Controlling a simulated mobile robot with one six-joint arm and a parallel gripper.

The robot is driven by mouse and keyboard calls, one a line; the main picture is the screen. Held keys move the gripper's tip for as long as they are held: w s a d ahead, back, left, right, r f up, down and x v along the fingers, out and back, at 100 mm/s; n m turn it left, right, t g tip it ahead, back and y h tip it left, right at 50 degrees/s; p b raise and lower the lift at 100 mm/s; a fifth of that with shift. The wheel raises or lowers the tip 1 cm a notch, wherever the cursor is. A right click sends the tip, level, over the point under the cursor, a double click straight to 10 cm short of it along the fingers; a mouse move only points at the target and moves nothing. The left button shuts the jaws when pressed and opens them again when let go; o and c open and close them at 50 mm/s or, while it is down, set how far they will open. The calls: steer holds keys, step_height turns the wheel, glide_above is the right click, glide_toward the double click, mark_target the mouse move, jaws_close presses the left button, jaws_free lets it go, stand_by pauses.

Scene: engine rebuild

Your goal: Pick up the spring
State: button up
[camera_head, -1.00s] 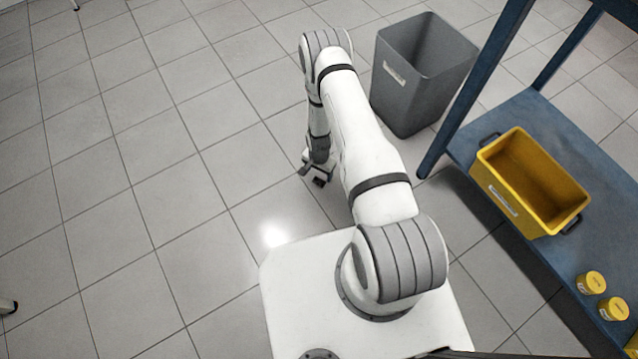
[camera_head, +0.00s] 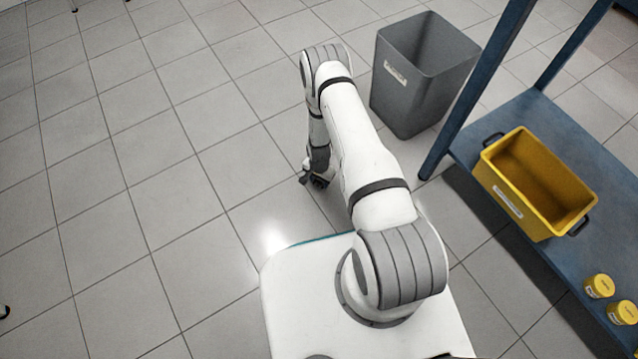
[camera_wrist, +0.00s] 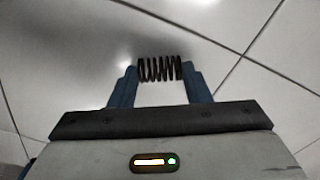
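The spring (camera_wrist: 160,69) is a dark metal coil in the wrist view. It lies crosswise between the two blue fingertips of my gripper (camera_wrist: 159,72), and its ends meet their inner faces. My gripper is shut on it, with tiled floor behind. In the head view my gripper (camera_head: 313,181) hangs low over the floor, left of my forearm. The spring cannot be made out clearly there.
A grey bin (camera_head: 400,100) stands on the floor beyond my arm. At the right, a blue shelf unit (camera_head: 540,115) holds a yellow crate (camera_head: 515,205) and two yellow jars (camera_head: 599,286). The floor to the left is open.

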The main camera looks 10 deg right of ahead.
steer(key=c, duration=0.5)
